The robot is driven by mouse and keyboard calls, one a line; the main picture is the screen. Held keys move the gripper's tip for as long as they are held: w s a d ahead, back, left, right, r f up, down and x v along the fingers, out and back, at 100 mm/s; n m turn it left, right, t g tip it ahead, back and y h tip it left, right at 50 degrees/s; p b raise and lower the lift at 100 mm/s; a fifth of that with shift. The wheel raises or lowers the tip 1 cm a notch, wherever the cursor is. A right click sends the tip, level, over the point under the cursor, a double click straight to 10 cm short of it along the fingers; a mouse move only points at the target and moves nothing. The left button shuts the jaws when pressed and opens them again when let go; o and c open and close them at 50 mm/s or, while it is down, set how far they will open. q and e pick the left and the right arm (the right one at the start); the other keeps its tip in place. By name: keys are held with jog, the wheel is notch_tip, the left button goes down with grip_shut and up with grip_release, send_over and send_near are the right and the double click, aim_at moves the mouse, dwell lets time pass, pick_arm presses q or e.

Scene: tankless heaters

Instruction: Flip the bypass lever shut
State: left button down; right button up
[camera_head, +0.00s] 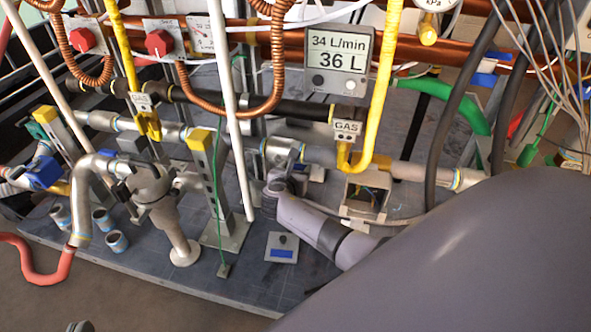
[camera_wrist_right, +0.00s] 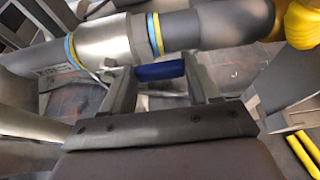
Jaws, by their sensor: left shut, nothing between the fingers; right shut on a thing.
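A pale metal valve body (camera_wrist_right: 103,43) with blue and yellow rings sits in the pipe line in the right wrist view. A blue lever handle (camera_wrist_right: 160,72) lies just below it. My right gripper (camera_wrist_right: 163,82) is shut on this handle, with a finger at each end of its visible part. In the head view the valve (camera_head: 281,151) is on the middle pipe, and my right gripper (camera_head: 277,192) reaches it from below right. The lever is hidden there. Only a small grey part of my left gripper (camera_head: 80,326) shows at the bottom left edge, away from the pipes.
A grey display (camera_head: 341,62) reading 34 L/min and 36 L hangs above the valve. A yellow gas pipe (camera_head: 383,90) drops to its right. A yellow-topped post (camera_head: 212,175) and a white pipe (camera_head: 230,105) stand to its left. Black hoses (camera_head: 463,110) hang at right.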

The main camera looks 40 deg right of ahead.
jog(key=shift+w+r+n+h+p, duration=0.1)
jog(key=shift+r+n+h+p, duration=0.25)
jog(key=shift+r+p, duration=0.3)
jog(key=shift+r+n+p, duration=0.1)
jog(key=shift+n+p, duration=0.15)
jog(key=shift+p, duration=0.1)
pick_arm(q)
jog(key=shift+w+d+f+n+g, duration=0.1)
jog(key=shift+w+d+n+g, duration=0.05)
jog(key=shift+d+n+g, duration=0.15)
jog(key=shift+w+d+f+n+g, duration=0.1)
jog(key=shift+w+d+g, duration=0.1)
jog(key=shift+d, duration=0.2)
pick_arm(e)
jog(key=shift+w+a+r+n+g+h, duration=0.35)
jog(key=shift+r+n+g+h, duration=0.2)
jog(key=shift+n, duration=0.3)
jog(key=shift+w+a+r+n+g+h, duration=0.25)
jog(key=shift+r+n+g+h, duration=0.2)
jog(key=shift+n, duration=0.4)
jog(key=shift+r, duration=0.1)
jog(key=o, duration=1.5)
pick_arm(q)
jog(key=shift+s, duration=0.1)
